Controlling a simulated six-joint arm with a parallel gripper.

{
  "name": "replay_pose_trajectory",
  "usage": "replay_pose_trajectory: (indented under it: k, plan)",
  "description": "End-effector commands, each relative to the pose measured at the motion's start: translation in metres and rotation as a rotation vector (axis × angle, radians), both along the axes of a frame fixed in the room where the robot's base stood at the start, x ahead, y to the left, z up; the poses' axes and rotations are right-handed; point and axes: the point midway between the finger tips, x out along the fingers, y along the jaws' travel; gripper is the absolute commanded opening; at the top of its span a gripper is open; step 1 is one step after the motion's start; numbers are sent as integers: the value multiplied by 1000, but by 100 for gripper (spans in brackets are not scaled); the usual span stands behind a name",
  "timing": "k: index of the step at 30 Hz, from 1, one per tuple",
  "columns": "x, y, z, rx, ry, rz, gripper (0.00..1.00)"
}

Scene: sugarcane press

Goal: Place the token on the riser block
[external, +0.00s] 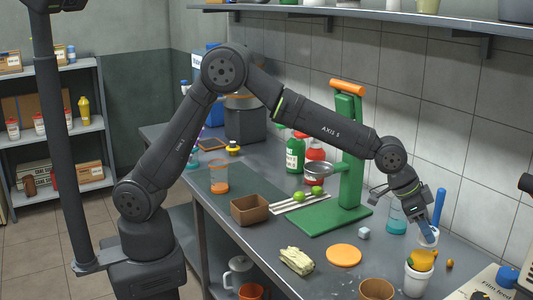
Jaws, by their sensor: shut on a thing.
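My gripper (424,224) is at the right of the bench, pointing down, and is shut on a small blue piece (427,232). The piece is tilted and in front of a white cup, and I cannot tell whether they touch. The blue piece may be the token, but its shape is too small to make out. No riser block can be told for sure. A small pale blue cube (363,233) and a flat orange disc (344,254) lie on the bench left of my gripper.
A white pot (417,282) with orange and green contents stands just below my gripper. A brown cup (377,289) is at the front edge. A green press (347,170) stands behind, left of a teal-filled beaker (396,222). Bench around the orange disc is mostly clear.

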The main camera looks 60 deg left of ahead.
Motion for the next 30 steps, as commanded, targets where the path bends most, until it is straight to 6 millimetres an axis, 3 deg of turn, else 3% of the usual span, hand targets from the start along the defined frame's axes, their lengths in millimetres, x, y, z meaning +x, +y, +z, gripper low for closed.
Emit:
replay_pose_trajectory:
  k: [9, 20, 21, 24, 30]
  plan:
    - [0, 0, -38, 1, 1, 0, 23]
    - [0, 0, -42, 1, 1, 0, 23]
    - [0, 0, -43, 0, 0, 1, 47]
    - [0, 0, -42, 0, 0, 1, 67]
    - [0, 0, -42, 0, 0, 1, 67]
